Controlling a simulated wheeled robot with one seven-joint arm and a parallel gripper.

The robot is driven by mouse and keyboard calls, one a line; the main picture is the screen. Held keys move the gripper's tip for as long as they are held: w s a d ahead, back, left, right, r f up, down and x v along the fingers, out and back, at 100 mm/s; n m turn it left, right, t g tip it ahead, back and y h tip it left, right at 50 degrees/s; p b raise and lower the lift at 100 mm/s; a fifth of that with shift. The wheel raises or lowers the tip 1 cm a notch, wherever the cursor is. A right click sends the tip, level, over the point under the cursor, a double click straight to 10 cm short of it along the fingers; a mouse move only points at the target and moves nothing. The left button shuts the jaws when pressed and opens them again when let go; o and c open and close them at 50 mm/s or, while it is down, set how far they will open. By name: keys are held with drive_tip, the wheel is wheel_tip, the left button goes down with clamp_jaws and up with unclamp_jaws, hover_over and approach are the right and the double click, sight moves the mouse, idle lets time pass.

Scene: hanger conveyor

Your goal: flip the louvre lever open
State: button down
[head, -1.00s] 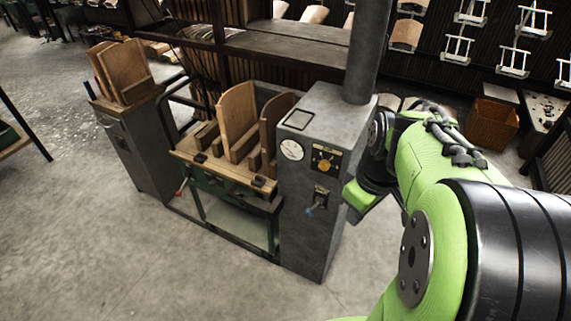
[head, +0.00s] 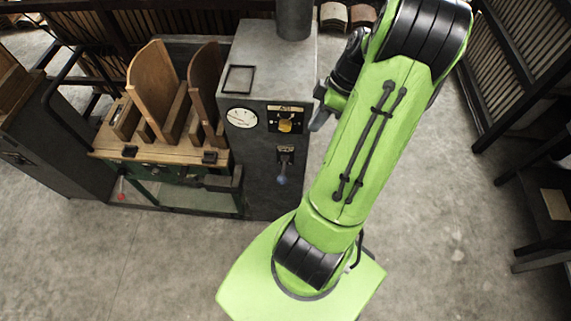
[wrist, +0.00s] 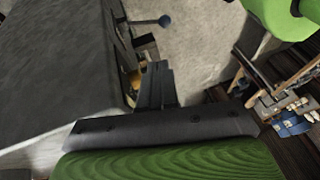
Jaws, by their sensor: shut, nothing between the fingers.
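The lever (head: 282,168) has a blue ball knob and sits on the front of a grey cabinet (head: 243,160), below a dial with a yellow knob. It hangs downward from its small plate. In the wrist view its blue knob (wrist: 165,21) shows near the top, sticking out from the cabinet face. My gripper (wrist: 157,72) is shut and empty, beside the cabinet's edge and apart from the lever. In the head view my gripper (head: 318,118) is partly hidden by my arm, at the right side of the cabinet.
A round white gauge (head: 241,117) and a yellow knob (head: 286,126) are above the lever. A bench (head: 105,148) with curved wooden panels stands left of the cabinet. A dark slatted rack (head: 515,60) stands at right. The floor in front is clear.

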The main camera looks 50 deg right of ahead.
drive_tip(key=b, duration=0.4)
hover_over(283, 171)
drive_tip(key=s, duration=0.2)
wheel_tip(283, 171, down, 17)
drive_tip(key=shift+a, duration=0.25)
